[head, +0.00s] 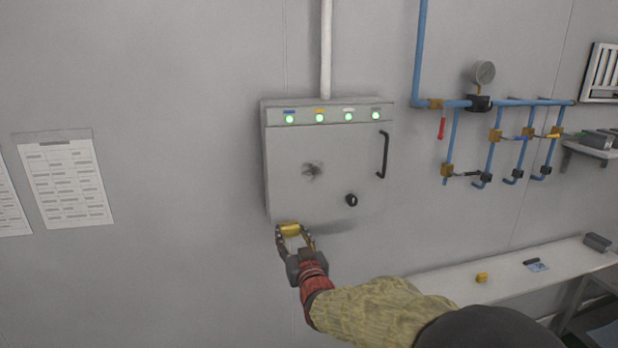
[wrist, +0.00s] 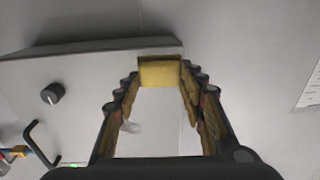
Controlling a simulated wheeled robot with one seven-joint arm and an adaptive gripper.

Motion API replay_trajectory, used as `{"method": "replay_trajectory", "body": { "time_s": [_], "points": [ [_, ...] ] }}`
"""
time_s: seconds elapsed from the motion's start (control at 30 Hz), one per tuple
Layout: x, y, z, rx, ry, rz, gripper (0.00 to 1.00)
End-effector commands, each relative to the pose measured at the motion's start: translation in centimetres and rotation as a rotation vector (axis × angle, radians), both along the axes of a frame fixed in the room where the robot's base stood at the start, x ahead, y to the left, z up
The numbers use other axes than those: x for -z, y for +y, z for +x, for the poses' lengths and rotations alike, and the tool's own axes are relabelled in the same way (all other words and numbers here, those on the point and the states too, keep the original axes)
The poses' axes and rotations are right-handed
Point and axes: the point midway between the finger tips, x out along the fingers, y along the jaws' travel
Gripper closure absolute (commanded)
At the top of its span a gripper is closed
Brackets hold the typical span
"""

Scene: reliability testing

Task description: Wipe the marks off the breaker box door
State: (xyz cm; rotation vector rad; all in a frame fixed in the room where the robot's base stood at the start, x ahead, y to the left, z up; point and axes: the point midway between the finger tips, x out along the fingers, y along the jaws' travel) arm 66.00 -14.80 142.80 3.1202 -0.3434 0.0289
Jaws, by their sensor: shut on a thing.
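My gripper (head: 293,236) is shut on a yellow sponge (head: 290,230), just below the lower left edge of the box. In the wrist view the sponge (wrist: 160,73) sits between the fingertips, over the box's bottom edge. A pale grey smear shows beside the left finger there (wrist: 131,127). I cannot tell whether the sponge touches the box.
Green lights (head: 319,118) line the box's top. Blue pipes (head: 455,104) with a gauge (head: 483,73) run to the right. A bench (head: 520,266) at lower right holds a small yellow block (head: 481,278). The wall left of the box is clear up to posted sheets (head: 65,180).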

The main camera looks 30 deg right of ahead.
Motion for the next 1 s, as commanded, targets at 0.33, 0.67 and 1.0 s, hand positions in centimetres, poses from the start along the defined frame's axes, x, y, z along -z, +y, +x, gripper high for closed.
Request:
{"method": "replay_trajectory", "body": {
  "time_s": [0.33,0.67,1.0],
  "points": [
    [-13.1,-2.7,-3.5,0.056,-0.005,-0.005,0.88],
    [-14.5,-3.3,-3.0,0.064,-0.001,-0.005,0.88],
    [-14.5,-4.2,0.2,0.064,-0.001,-0.005,0.88]
  ]
}}
